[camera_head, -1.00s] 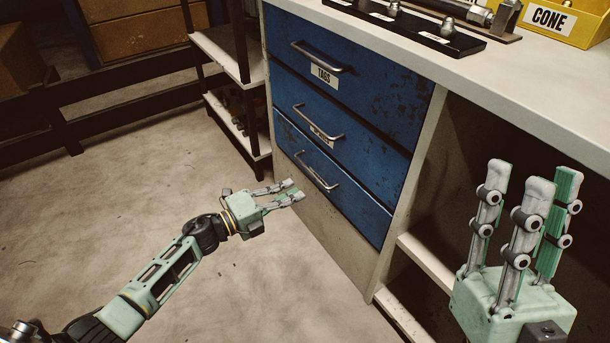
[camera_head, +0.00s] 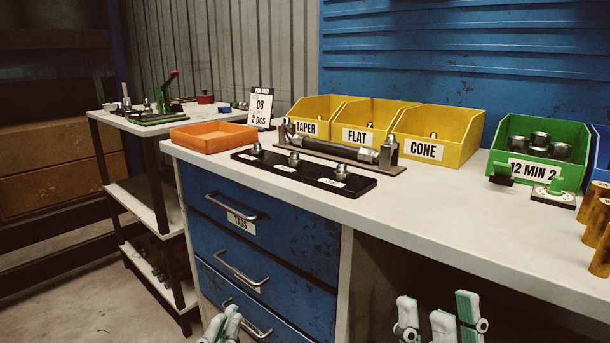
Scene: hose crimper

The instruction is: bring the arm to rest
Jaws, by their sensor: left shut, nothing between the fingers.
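My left gripper (camera_head: 222,327) shows at the bottom edge, in front of the drawers. Its pale green fingers are close together and hold nothing. The rest of that arm is out of view. My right gripper (camera_head: 440,318) points up at the bottom, right of the drawers and below the worktop. Its fingertips stand apart with nothing between them, so it is open. Its palm is below the picture.
The blue drawer unit (camera_head: 315,262) is closed. The white worktop (camera_head: 420,205) holds an orange tray (camera_head: 213,136), a black fitting strip (camera_head: 345,184), yellow bins labelled TAPER, FLAT and CONE (camera_head: 465,122), and a green bin (camera_head: 500,158). A side shelf stands at left.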

